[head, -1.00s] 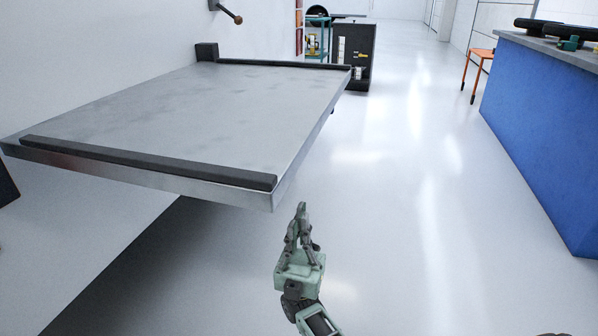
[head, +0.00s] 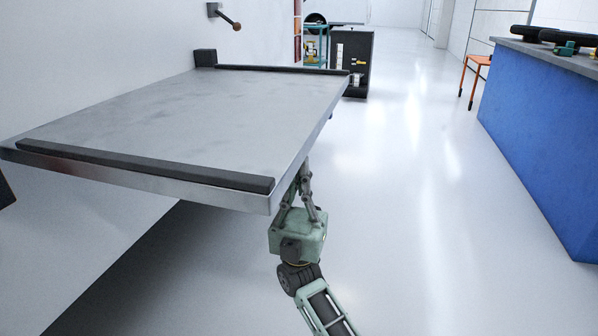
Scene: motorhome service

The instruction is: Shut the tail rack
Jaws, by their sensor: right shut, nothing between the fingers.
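The tail rack (head: 190,120) is a flat grey metal platform that stands out level from the white wall on the left. Dark bars run along its near and far edges. My right gripper (head: 304,165) is shut and empty, pointing up and away at the rack's near right corner. My left gripper is not in view.
A lever with a brown knob (head: 236,26) sticks out of the wall above the rack. A dark cabinet (head: 352,62) stands beyond the rack. A blue workbench (head: 540,140) and an orange stool (head: 474,80) are on the right. The floor between is clear.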

